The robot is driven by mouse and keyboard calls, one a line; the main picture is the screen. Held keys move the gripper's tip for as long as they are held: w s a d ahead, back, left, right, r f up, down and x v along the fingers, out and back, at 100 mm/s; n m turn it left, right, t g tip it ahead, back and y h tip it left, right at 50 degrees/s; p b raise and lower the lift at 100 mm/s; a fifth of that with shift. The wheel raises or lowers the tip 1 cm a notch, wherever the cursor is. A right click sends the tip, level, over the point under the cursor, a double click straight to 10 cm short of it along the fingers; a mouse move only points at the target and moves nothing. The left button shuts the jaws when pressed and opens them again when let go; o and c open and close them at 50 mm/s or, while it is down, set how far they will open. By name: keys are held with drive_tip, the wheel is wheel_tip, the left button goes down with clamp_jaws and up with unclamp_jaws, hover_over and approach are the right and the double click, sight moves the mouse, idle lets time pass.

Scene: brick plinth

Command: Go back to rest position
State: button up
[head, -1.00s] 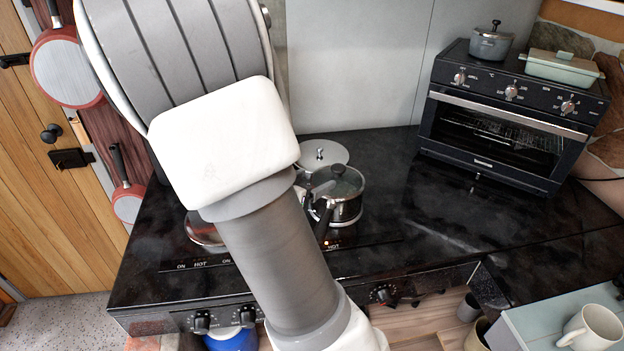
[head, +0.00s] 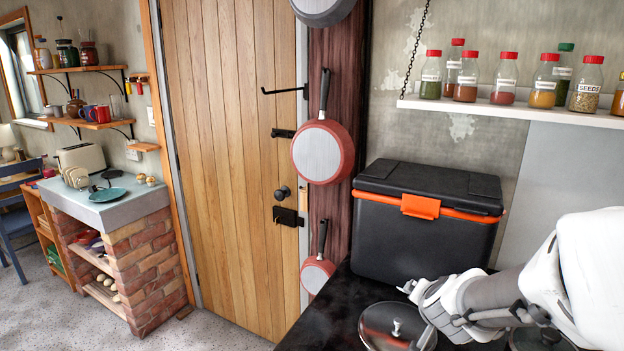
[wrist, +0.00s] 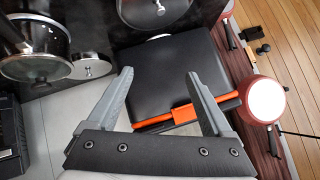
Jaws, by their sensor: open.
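My gripper (wrist: 160,85) is open in the wrist view, its two grey fingers spread apart with nothing between them. Beyond the fingers is a black cool box (wrist: 172,72) with an orange latch; the fingers overlap it in the picture, and I cannot tell the gap. In the head view my arm reaches in from the right, low in front of the same cool box (head: 425,232). The fingers themselves are hard to make out there.
A lidded pan (head: 392,325) stands on the black counter close to my arm. Red pans (head: 321,152) hang beside the wooden door (head: 232,160). A spice shelf (head: 540,112) is above right. A brick plinth (head: 145,265) with a toaster stands left; floor before the door is clear.

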drive_tip(key=s+a+r+n+g+y, duration=0.2)
drive_tip(key=s+a+r+n+y, duration=0.4)
drive_tip(key=s+a, duration=0.5)
drive_tip(key=s+d+n+g+h, duration=0.2)
drive_tip(key=s+d+h, duration=0.1)
drive_tip(key=s, duration=0.6)
drive_tip(key=shift+s+d+r+n, duration=0.2)
drive_tip(key=shift+r+n, duration=0.1)
drive_tip(key=shift+r, duration=0.15)
